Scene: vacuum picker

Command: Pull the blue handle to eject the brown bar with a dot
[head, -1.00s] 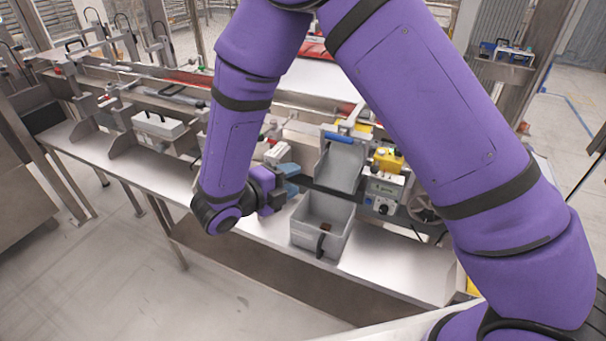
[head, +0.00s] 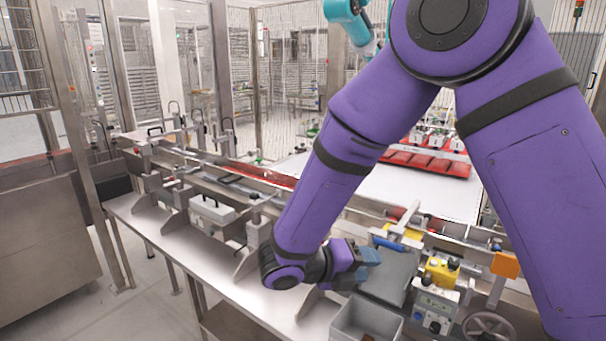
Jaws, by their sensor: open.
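The blue handle (head: 389,243) is a short bar at the top edge of a grey sloped chute (head: 392,275), in the middle right of the head view. My gripper (head: 372,262) has blue-grey fingers and is open, just left of the chute and a little below the handle, apart from the handle as far as I can tell. A grey bin (head: 345,325) stands below the chute. A small brown piece (head: 368,337) lies in it, cut by the frame edge. I cannot make out a dot on it.
A yellow-topped control box (head: 436,298) and a handwheel (head: 488,326) stand right of the chute. A conveyor with red items (head: 430,162) runs behind. The steel bench (head: 215,255) left of my gripper has several upright grey plates. A teal robot arm (head: 347,18) is at the back.

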